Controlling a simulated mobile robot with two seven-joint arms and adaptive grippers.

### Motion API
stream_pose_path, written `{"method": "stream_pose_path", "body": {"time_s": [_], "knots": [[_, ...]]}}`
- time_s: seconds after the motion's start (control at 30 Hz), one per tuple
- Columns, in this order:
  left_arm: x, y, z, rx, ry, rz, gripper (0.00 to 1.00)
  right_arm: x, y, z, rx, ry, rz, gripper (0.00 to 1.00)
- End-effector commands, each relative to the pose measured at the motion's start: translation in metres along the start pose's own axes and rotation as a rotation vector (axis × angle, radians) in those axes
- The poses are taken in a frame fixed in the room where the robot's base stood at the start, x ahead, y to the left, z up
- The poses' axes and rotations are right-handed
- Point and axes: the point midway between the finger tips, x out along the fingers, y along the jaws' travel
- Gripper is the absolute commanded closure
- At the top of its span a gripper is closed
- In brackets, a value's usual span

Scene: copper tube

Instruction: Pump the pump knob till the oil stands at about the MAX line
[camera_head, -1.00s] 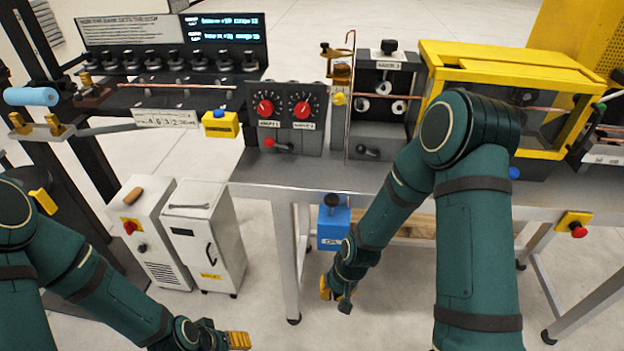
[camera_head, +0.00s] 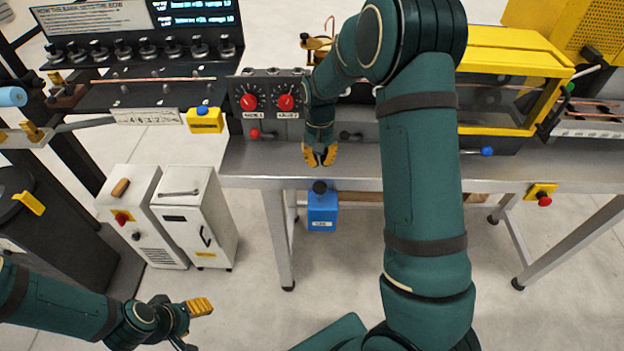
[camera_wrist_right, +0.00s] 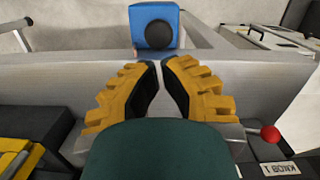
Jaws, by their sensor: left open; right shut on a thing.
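A blue oil pump box (camera_head: 322,216) with a small pale label is at the front of the bench, below its top edge. Its black round pump knob (camera_head: 320,187) stands on top. In the right wrist view the knob (camera_wrist_right: 160,35) shows beyond my fingertips, in front of the blue box (camera_wrist_right: 143,13). My right gripper (camera_head: 320,158) is above the knob and apart from it. Its yellow fingers (camera_wrist_right: 161,66) are drawn close, with a narrow gap and nothing visible between them. My left gripper (camera_head: 200,308) is open and empty, low at the left. No oil level or MAX line is readable.
The grey bench (camera_head: 250,165) has its front edge close to my right gripper. A red-dial panel (camera_head: 268,100) and a red-knobbed lever (camera_head: 255,134) stand behind it. A white cabinet (camera_head: 197,225) is at left. The floor in front is clear.

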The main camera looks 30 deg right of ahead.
Motion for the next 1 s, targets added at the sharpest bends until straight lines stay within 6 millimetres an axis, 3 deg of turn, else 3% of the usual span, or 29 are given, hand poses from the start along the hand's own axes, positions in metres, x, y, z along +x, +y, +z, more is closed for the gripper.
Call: {"method": "stream_pose_path", "body": {"time_s": [0.47,0.83,1.0], "knots": [[0.000,0.000,0.000,0.000,0.000,0.000,0.46,0.006,0.000,0.000,0.000,-0.002,0.001,1.00],[0.002,-0.001,0.001,0.000,0.000,0.000,0.46,0.049,0.000,0.000,-0.001,-0.002,0.001,1.00],[0.013,-0.005,0.002,-0.002,0.001,-0.001,0.46,0.065,0.000,0.000,0.000,-0.001,0.000,1.00]]}}
